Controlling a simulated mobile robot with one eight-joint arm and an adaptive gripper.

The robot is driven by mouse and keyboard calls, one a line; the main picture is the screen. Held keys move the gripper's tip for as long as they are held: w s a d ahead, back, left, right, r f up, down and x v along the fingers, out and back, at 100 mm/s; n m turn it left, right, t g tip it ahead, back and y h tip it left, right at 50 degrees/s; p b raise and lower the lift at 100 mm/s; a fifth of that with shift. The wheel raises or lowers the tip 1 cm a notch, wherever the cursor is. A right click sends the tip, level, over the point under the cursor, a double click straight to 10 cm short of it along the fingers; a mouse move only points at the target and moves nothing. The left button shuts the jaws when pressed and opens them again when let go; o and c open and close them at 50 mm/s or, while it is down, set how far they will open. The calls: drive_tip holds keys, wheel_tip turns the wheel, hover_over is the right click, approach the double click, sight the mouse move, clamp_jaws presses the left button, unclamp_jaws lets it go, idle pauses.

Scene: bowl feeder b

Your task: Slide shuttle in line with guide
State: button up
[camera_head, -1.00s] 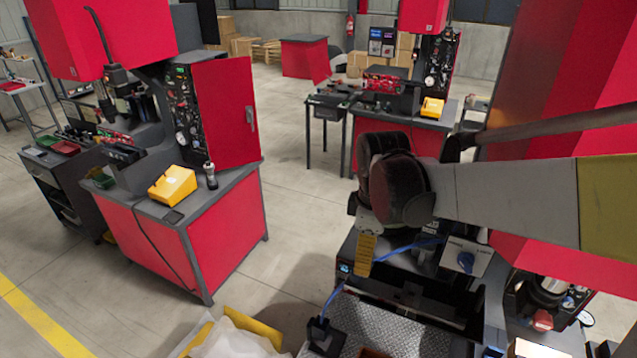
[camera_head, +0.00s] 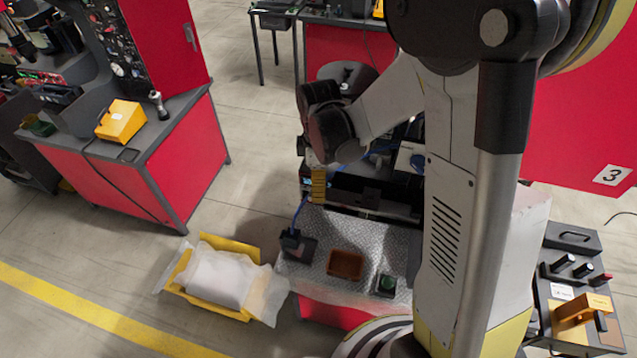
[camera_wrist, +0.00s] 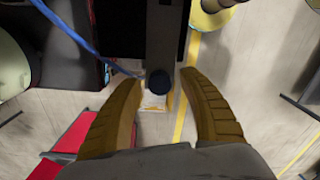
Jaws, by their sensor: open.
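My gripper (camera_head: 319,187) hangs in front of the dark workstation in the head view, its ribbed yellow fingers pointing down. In the wrist view my gripper (camera_wrist: 160,80) is open, its two fingers spread to either side of a round dark blue knob (camera_wrist: 158,82). The knob sits at the end of a dark grey bar (camera_wrist: 162,45). I see a gap between the knob and each finger. I cannot tell for sure whether this bar is the shuttle, and I cannot make out the guide. My own arm hides much of the workstation in the head view.
A textured metal bench top (camera_head: 325,262) holds a brown tray (camera_head: 345,264) and a green button box (camera_head: 387,284). A blue cable (camera_head: 300,213) runs near my gripper. A yellow crate with a plastic liner (camera_head: 218,277) stands left on the floor. Open floor lies between the benches.

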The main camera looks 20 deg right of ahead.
sight(331, 195)
clamp_jaws()
drive_tip(key=shift+s+d+f+b, duration=0.2)
drive_tip(key=shift+s+d+b, duration=0.45)
drive_tip(key=shift+d, duration=0.25)
drive_tip(key=shift+s+d+r, duration=0.15)
drive_tip(key=shift+s+d, duration=0.1)
drive_tip(key=shift+d, duration=0.1)
unclamp_jaws()
drive_tip(key=shift+w+a, duration=0.1)
drive_tip(key=shift+a, duration=0.05)
wheel_tip(331, 195, up, 12)
